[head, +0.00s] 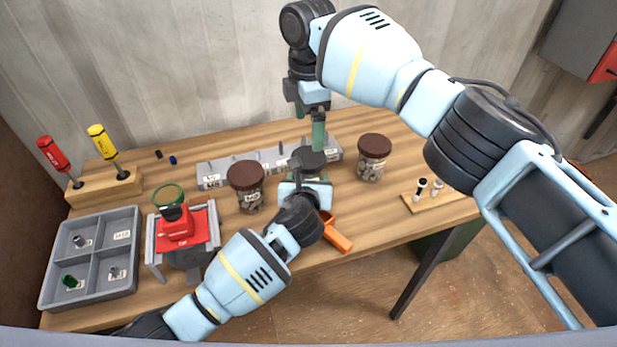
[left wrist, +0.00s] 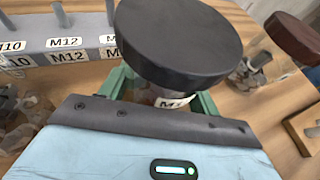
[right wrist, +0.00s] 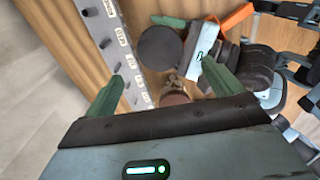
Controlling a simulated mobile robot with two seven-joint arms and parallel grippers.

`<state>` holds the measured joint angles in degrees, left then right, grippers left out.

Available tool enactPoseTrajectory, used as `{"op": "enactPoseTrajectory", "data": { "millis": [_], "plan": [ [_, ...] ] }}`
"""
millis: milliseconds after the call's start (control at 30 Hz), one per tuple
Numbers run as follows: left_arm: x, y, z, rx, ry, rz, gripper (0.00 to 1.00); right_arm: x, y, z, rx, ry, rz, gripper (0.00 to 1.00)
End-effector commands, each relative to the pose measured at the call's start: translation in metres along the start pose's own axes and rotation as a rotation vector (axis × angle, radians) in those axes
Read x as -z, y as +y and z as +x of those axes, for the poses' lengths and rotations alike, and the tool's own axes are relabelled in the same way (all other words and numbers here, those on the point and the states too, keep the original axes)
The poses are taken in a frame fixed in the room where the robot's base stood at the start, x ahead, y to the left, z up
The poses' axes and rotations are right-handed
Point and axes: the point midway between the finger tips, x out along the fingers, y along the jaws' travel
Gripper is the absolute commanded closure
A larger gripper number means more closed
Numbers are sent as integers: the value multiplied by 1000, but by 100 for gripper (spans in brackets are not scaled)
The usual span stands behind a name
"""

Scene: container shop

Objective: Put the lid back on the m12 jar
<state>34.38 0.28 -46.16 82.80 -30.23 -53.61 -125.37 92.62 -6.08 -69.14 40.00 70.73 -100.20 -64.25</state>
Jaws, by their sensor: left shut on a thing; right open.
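The m12 jar (left wrist: 172,102) shows in the left wrist view as a clear jar with a partly hidden "M1" label. A dark grey lid (left wrist: 180,45) is over its mouth; it also shows in the head view (head: 307,158) and right wrist view (right wrist: 160,47). I cannot tell whether the lid is fully seated. My left gripper (head: 305,178) is shut on the jar, green fingers on both sides below the lid. My right gripper (head: 318,143) is open and empty, pointing down above the lid; its spread fingers show in the right wrist view (right wrist: 163,72).
Brown-lidded jars stand left (head: 247,187) and right (head: 373,158). A grey labelled peg rail (head: 212,175) runs behind. An orange scoop (head: 337,238) lies in front. A red device (head: 178,228), compartment tray (head: 90,255) and screwdriver block (head: 100,188) are left; a small vial board (head: 455,196) is right.

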Motion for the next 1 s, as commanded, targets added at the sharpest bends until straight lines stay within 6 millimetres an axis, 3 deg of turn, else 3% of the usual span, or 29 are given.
{"op": "enactPoseTrajectory", "data": {
  "millis": [267,700,1000],
  "plan": [
    [1,0,0,-1,2,0,100,0,0,8,2,-1,-2,8],
    [1,0,0,-1,2,0,100,0,0,66,1,1,-2,8],
    [1,0,0,-1,3,0,100,0,0,81,-1,1,-3,8]
  ]
}}
